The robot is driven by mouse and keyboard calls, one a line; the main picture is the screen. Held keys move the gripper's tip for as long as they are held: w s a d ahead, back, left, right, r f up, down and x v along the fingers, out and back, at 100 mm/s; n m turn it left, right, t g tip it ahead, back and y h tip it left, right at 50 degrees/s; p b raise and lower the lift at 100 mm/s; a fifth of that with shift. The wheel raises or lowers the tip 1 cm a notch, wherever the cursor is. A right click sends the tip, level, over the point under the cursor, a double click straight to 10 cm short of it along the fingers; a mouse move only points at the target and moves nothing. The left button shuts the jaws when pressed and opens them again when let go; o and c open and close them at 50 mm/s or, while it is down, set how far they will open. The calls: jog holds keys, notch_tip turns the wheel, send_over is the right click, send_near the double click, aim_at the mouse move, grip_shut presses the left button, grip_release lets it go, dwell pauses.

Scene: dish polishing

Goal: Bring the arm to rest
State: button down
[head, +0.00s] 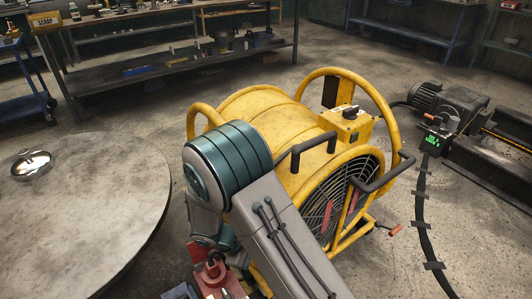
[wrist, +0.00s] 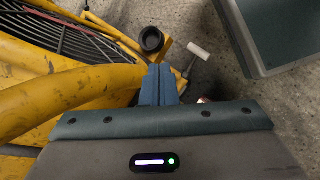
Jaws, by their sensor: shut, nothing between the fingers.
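My arm crosses the middle of the head view, in front of a large yellow drum fan. My gripper shows in the wrist view (wrist: 159,84), with its two blue fingers together and nothing between them. The fingers point toward the fan's yellow tube frame (wrist: 60,101) and the concrete floor beyond. In the head view the arm hides part of the fan (head: 262,110), and I cannot make out the fingers there.
A round table (head: 85,215) stands at the left with a shiny domed metal object (head: 32,166) on it. A workbench (head: 170,58) is at the back. Dark machinery (head: 455,105) and a taped floor cable (head: 423,215) are at the right. Floor between them is open.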

jog(key=s+d+r+m+g+y+p, duration=0.15)
jog(key=d+r+m+p, duration=0.3)
jog(key=r, duration=0.85)
jog(key=s+d+r+m+y+p, duration=0.1)
jog(key=d+r+m+y+p, duration=0.3)
jog(key=r, duration=1)
jog(key=s+d+r+m+t+y+p, duration=0.1)
jog(key=s+d+r+p, duration=0.3)
jog(key=r, duration=0.5)
jog(key=s+d+r+m+t+y+p, duration=0.1)
jog(key=s+d+r+m+p, duration=0.3)
jog(key=r, duration=0.5)
jog(key=shift+s+r+t+p, duration=0.25)
jog(key=shift+s+t+p, duration=0.2)
jog(key=shift+t+p, duration=0.25)
